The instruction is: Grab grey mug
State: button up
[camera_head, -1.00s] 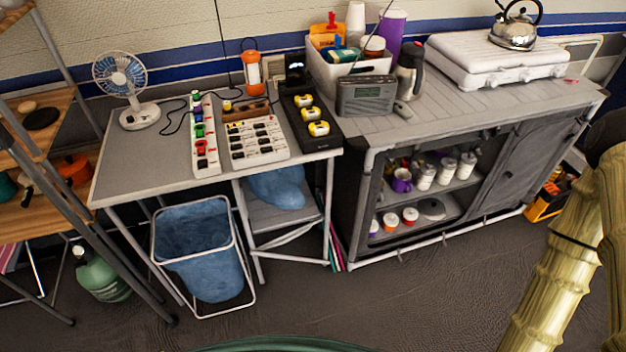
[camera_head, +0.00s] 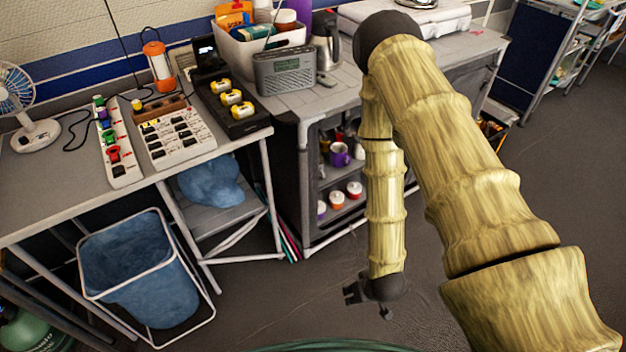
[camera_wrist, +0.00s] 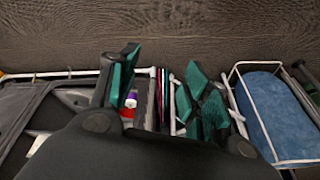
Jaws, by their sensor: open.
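I cannot make out a grey mug for certain in either view. A purple mug (camera_head: 340,154) stands on the upper shelf inside the open grey cabinet (camera_head: 300,190). Beside it are dark shapes too small to tell apart. My arm hides the right part of the shelves in the head view. My gripper (camera_head: 367,304) hangs low over the floor in front of the cabinet, apart from it. In the wrist view my gripper (camera_wrist: 160,68) shows two green fingers spread wide with nothing held between them.
A grey radio (camera_head: 285,70) and a steel jug (camera_head: 326,45) stand on the cabinet top. Left are a table with power strips (camera_head: 180,135) and a blue bin (camera_head: 140,270) in a white frame. White-topped jars (camera_head: 337,198) sit on the lower shelf. The floor at right is clear.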

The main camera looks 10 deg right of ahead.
jog(key=w+d+f+t+b, duration=0.1)
jog(key=w+f+t+b, duration=0.35)
jog(key=w, duration=0.85)
jog(key=n+t+y+b, duration=0.45)
jog(key=t+b, duration=0.45)
jog(key=b, duration=1.7)
send_near(324, 173)
jog(key=shift+m+y, duration=0.35)
jog(key=b+x, duration=0.1)
jog(key=x, duration=0.1)
jog(key=b+x, duration=0.1)
jog(key=x, duration=0.2)
jog(key=shift+r, duration=0.2)
jog(key=b+x, duration=0.1)
jog(key=x, duration=0.1)
jog(key=f+b+x, duration=0.1)
jog(key=b+x, duration=0.1)
jog(key=shift+w+d, duration=0.1)
jog(key=shift+w, duration=0.25)
jog(key=shift+w+r+b, duration=0.15)
jog(key=shift+w+b, duration=0.15)
jog(key=shift+w, duration=0.15)
jog(key=shift+c, duration=0.5)
grip_shut()
